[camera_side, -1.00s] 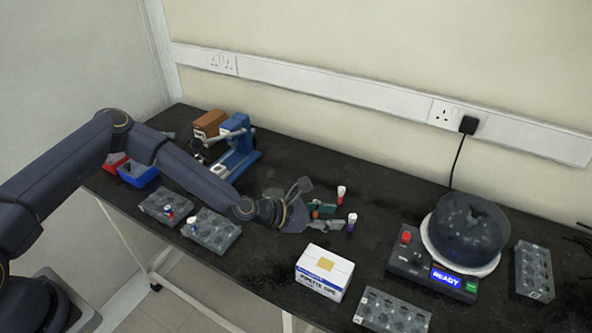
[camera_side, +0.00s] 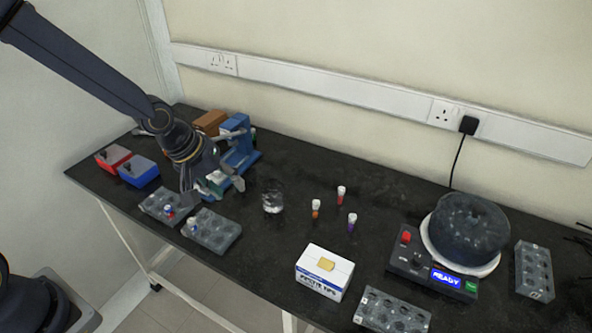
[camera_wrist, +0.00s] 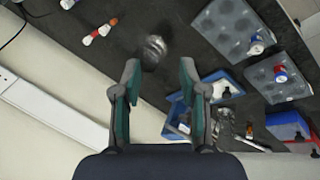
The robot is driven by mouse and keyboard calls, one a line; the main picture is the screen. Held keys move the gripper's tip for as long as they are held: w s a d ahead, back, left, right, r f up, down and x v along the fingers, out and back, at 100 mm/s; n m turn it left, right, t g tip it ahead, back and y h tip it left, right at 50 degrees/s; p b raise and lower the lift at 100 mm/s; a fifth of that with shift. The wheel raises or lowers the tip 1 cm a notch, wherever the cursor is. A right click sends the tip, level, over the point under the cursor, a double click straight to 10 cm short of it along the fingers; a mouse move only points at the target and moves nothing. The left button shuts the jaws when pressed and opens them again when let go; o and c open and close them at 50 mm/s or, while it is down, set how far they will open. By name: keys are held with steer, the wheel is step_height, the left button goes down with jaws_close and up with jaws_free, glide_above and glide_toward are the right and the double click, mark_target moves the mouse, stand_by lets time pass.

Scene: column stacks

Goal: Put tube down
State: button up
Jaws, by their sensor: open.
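Three tubes stand upright on the bare black bench: one orange and white (camera_side: 316,208), one red and white (camera_side: 341,193) and one purple and white (camera_side: 352,221). Tubes also show at the top left of the wrist view, including a red and white one (camera_wrist: 104,29). My gripper (camera_side: 212,188) is at the left, near the blue bench device and above the racks' back edge, well away from these tubes. In the wrist view my gripper (camera_wrist: 158,88) has its fingers spread, with nothing between them.
A glass beaker (camera_side: 273,202) stands between my gripper and the tubes. Grey racks (camera_side: 212,232), red and blue bins (camera_side: 138,172) and the blue device (camera_side: 240,150) are close to my gripper. A white box (camera_side: 324,273) and centrifuge (camera_side: 465,235) stand right.

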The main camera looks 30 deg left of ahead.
steer(key=s+a+r+m+y, duration=0.1)
steer(key=s+a+r+m, duration=0.2)
steer(key=s+r, duration=0.5)
steer(key=s+a+r+m+t+y, duration=0.1)
steer(key=s+a+r+m, duration=0.3)
steer(key=s+r, duration=0.4)
steer(key=shift+s+a+r, duration=0.3)
steer(key=shift+s+a, duration=0.45)
steer(key=shift+s, duration=0.35)
steer(key=shift+o, duration=0.6)
